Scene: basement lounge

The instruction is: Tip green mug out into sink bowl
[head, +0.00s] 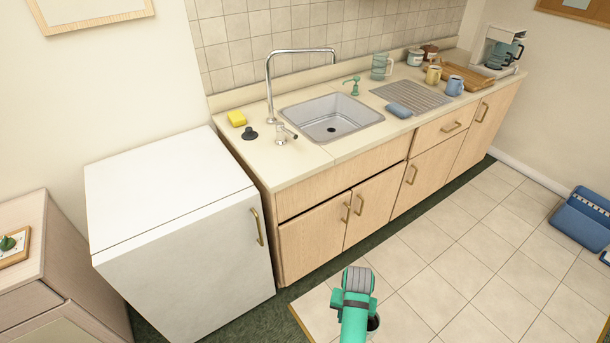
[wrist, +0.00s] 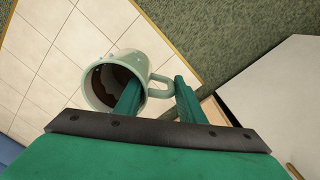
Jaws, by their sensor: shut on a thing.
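The pale green mug (wrist: 142,64) is in my gripper (wrist: 160,97) in the wrist view. Its handle lies between the two fingers, one of which overlaps the mug's mouth in the picture. Dark brown contents show inside the mug. The sink bowl (head: 318,122) is a grey metal basin set in the counter, with a dark drain. It looks empty. My gripper is well apart from it.
A tall faucet (head: 268,85) arches behind the sink's left side. A blue cloth (head: 398,110) and ribbed drainboard (head: 412,96) lie right. A white fridge (head: 175,205) adjoins the counter.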

